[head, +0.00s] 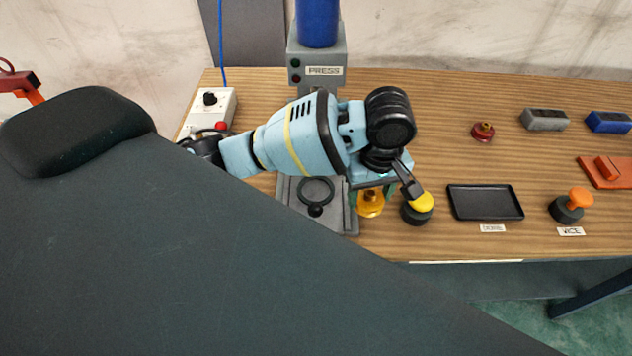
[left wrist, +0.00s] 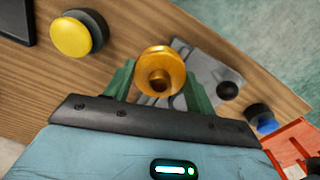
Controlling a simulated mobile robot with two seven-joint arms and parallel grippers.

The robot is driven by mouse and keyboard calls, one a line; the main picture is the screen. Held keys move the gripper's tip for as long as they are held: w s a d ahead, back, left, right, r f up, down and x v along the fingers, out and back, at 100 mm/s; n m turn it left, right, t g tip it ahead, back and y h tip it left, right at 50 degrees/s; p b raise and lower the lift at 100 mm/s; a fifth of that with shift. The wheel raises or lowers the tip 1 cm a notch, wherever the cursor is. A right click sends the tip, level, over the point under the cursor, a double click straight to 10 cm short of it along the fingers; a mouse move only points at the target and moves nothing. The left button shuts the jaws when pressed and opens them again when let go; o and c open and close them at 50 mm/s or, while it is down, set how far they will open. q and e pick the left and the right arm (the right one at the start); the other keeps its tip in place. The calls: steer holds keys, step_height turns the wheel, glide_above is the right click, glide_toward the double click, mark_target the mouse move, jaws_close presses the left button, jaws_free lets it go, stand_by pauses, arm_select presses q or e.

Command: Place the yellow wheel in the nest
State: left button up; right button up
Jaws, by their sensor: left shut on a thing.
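The yellow wheel (head: 371,203) is a shiny golden hub-shaped part. My left gripper (head: 371,194) is shut on it, over the table near the right edge of the press base. In the left wrist view the wheel (left wrist: 160,72) sits between the two green fingers of the gripper (left wrist: 158,84). The grey press base (head: 343,222) carries a black ring with a black ball knob (head: 315,211). I cannot make out the nest for certain; the gripper and arm cover part of the base. My right gripper is not in view.
A yellow knob on a black base (head: 421,203) stands just right of the wheel. Beyond it lie a black tray (head: 486,202) and an orange knob (head: 580,197). A dark red part (head: 483,131) stands farther back. The wooden table (head: 445,165) is clear between them.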

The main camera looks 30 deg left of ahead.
arm_select(q)
glide_above(316, 191)
steer(key=d, duration=0.1)
steer(key=shift+f, duration=0.45)
steer(key=shift+a+f, duration=0.3)
steer(key=shift+f, duration=0.3)
steer(key=shift+a+f, duration=0.25)
steer(key=shift+f, duration=0.3)
steer(key=shift+w+f, duration=0.1)
steer(key=shift+f, duration=0.55)
steer(key=shift+f, duration=0.1)
steer(key=o, duration=1.4)
steer(key=shift+f, duration=0.1)
step_height(316, 191, up, 12)
